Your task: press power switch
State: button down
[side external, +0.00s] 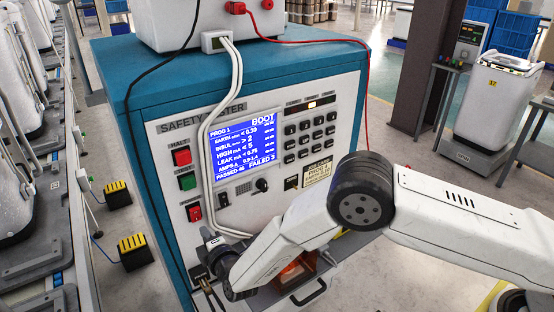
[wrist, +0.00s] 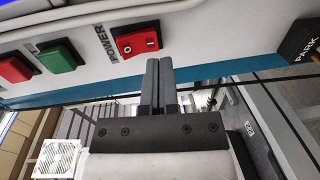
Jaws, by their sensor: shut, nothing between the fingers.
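The power switch (side external: 194,212) is a red rocker on the white front panel of the safety tester, below a red and a green button. In the wrist view, the switch (wrist: 136,41) shows I and O marks, with the POWER label beside it. My gripper (side external: 206,232) is just below the switch in the side view. In the wrist view my gripper's two grey fingers (wrist: 159,62) are together and empty. Their tips are close to the switch's right edge, and I cannot tell whether they touch it.
The red button (side external: 182,157) and green button (side external: 187,181) sit above the switch. White cables (side external: 203,150) hang down the panel near it. The blue screen (side external: 244,151) shows BOOT. A black PARK block (wrist: 300,45) juts out at right in the wrist view.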

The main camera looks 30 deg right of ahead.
jog(key=s+f, duration=0.1)
jog(key=s, duration=1)
jog(key=shift+f, duration=0.35)
jog(key=shift+w, duration=0.1)
jog(key=d+r+m+g+y, duration=0.1)
jog(key=d+r+m+g, duration=0.35)
jog(key=d, duration=0.25)
jog(key=d+r+m+g+y, duration=0.1)
jog(key=d+r+m+g, duration=0.3)
jog(key=d, duration=0.4)
jog(key=s+d+r+m+g+h, duration=0.1)
jog(key=s+d+r+m+g, duration=0.1)
jog(key=s+d+m, duration=0.2)
jog(key=s+d+r+m+g+h, duration=0.1)
jog(key=s+d+m+g, duration=0.2)
jog(key=s+d, duration=0.8)
jog(key=shift+s+d+r+m+g, duration=0.3)
jog(key=shift+s+r+m+g, duration=0.1)
jog(key=shift+s+m, duration=0.85)
